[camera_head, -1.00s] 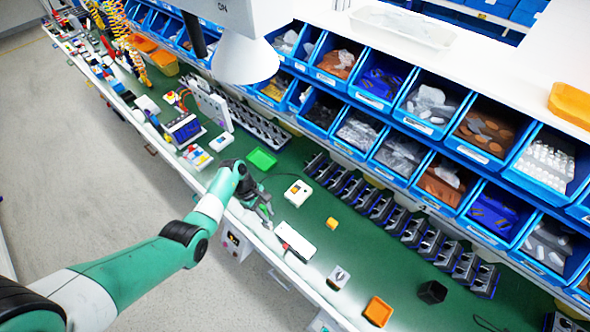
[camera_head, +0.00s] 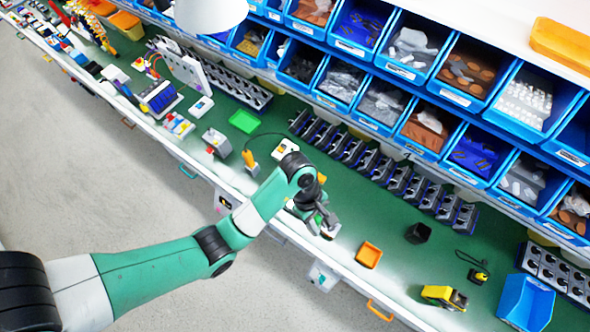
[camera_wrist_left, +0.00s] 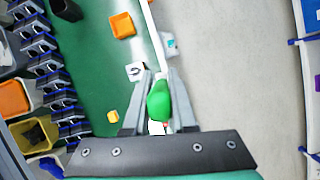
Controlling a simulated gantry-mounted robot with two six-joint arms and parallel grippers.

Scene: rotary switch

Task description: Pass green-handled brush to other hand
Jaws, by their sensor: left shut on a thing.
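My left gripper (camera_head: 325,226) is above the green bench near its front edge, beside the orange tray. In the left wrist view its two fingers (camera_wrist_left: 158,98) are shut on a green rounded thing, which looks like the handle of the green-handled brush (camera_wrist_left: 160,102). A bit of white and red shows at its lower end. I cannot make out bristles. In the head view the brush is too small or hidden by the gripper to tell. My right gripper is in neither view.
A small orange tray (camera_head: 369,254), a black bin (camera_head: 418,233) and a yellow-and-black block (camera_head: 444,297) stand to the right. A row of dark holders (camera_head: 385,168) and blue parts bins (camera_head: 430,129) line the back. A yellow cube (camera_wrist_left: 113,117) and a white card (camera_wrist_left: 135,71) lie near the gripper.

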